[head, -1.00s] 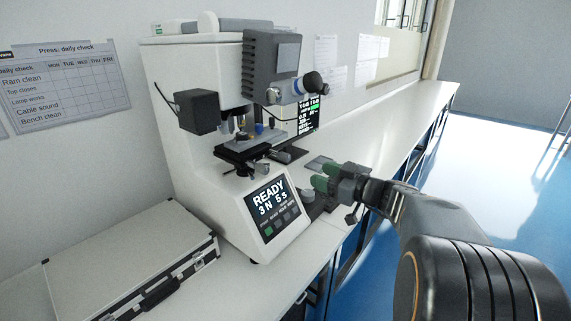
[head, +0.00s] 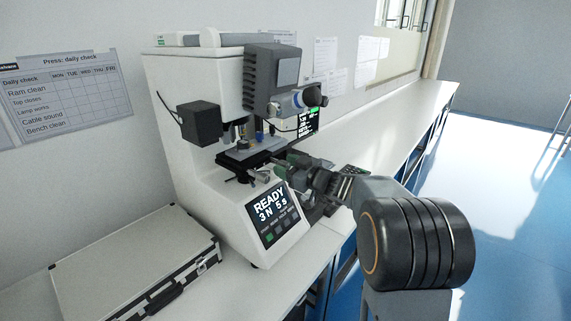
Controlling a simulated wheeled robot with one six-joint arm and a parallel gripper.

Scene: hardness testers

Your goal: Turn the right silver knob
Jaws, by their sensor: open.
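The white hardness tester (head: 195,85) stands on the bench with its dark stage (head: 243,158) below the grey head (head: 272,75). A small silver knob (head: 262,176) shows at the front of the stage. Another small silver part (head: 274,107) sits on the head's lower front. My gripper (head: 283,166), with green fingertips, is open at the right end of the stage, close to the front knob and to its right. Whether it touches anything cannot be told. The right side of the stage, with any knob there, is partly hidden by my gripper.
The lit READY panel (head: 270,208) is just below my gripper. A dark round knob (head: 311,99) juts from the head above. A second screen (head: 309,122) stands behind. A closed case (head: 130,262) lies at the left. The bench (head: 400,110) behind is mostly clear.

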